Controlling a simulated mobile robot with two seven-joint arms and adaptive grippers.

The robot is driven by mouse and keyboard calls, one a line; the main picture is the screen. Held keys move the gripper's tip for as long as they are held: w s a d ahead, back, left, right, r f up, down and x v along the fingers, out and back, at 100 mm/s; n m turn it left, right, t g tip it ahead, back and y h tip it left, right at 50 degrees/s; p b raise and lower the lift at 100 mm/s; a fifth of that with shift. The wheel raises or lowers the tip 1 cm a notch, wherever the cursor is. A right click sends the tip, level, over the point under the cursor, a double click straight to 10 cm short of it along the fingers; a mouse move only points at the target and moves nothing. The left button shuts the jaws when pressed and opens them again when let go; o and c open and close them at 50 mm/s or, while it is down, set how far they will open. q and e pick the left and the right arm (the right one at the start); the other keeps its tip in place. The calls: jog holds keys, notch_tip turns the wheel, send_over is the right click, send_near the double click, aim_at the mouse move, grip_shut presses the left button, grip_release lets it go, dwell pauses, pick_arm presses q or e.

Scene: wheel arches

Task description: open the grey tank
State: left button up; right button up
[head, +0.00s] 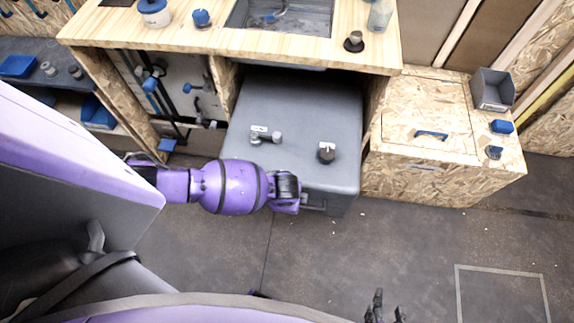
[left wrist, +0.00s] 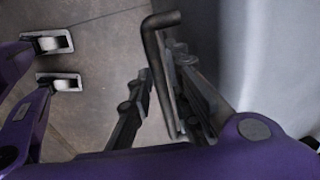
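The grey tank (head: 300,107) sits under the wooden counter and sticks out in front of it. A cap with a dark knob (head: 326,153) and a grey valve fitting (head: 265,136) are on its top. Its dark bent handle (head: 314,207) is on the front face. In the left wrist view, the handle (left wrist: 157,70) lies between the fingers of my left gripper (left wrist: 162,75), closer to the right finger. These fingers are apart; contact is unclear. My right gripper (head: 387,306) is open and empty over the floor.
The wooden counter (head: 190,32) with a sink (head: 283,17) overhangs the tank. A chipboard cabinet (head: 440,140) stands close on the right, with a grey bin (head: 492,88) on top. Pipes (head: 180,90) run under the counter on the left. The floor (head: 410,240) in front is clear.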

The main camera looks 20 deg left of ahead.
pick_arm(q)
jog(key=shift+o, duration=0.7)
notch_tip(320, 180, up, 12)
jog(key=s, duration=0.2)
jog(key=shift+s+d, duration=0.15)
jog(key=shift+d, duration=0.15)
pick_arm(e)
jog(key=shift+w+r, duration=0.15)
jog(key=shift+w, duration=0.05)
pick_arm(q)
jog(key=shift+f, duration=0.15)
